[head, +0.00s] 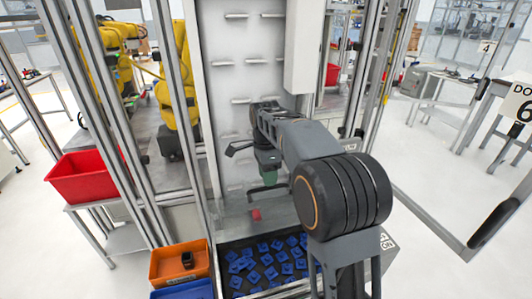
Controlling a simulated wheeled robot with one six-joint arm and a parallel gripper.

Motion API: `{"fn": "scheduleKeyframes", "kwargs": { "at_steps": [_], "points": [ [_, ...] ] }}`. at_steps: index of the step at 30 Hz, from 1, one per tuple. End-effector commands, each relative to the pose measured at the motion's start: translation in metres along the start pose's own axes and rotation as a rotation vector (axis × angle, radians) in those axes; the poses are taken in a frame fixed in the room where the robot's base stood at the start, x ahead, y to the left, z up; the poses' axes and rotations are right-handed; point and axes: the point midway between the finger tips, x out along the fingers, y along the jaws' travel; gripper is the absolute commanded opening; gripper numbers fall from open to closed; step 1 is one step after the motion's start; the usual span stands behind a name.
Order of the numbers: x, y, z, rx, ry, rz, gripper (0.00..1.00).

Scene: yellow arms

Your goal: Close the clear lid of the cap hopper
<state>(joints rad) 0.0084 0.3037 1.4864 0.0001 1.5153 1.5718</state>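The cap hopper is the dark bin (228,254) at the bottom centre, holding many loose blue caps (269,272). A faint clear panel, which looks like its lid (235,221), stands raised behind the bin, with a small red knob (256,214) on it. The caps below are uncovered. My arm hides the hopper's right side.
An orange bin (170,264) with a dark object and a blue bin (185,291) stand left of the hopper. A red bin (80,177) sits on a stand at the left. Metal frame posts (190,120) flank the panel. An open frame door (420,200) and clear floor are at the right.

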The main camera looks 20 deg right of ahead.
Motion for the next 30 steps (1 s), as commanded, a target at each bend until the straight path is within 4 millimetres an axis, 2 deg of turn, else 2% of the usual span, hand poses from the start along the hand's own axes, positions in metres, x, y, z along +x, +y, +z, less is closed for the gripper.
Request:
{"fn": "scheduleKeyframes", "kwargs": {
  "at_steps": [6,12,27,30],
  "points": [
    [-0.027,0.0,-0.003,0.006,-0.001,-0.003,0.4],
    [-0.04,0.0,-0.002,0.004,-0.001,-0.004,0.4],
    [-0.042,0.0,-0.001,0.002,0.0,-0.003,0.4],
    [-0.044,0.01,-0.001,-0.069,0.001,-0.029,0.4]
  ]
}}
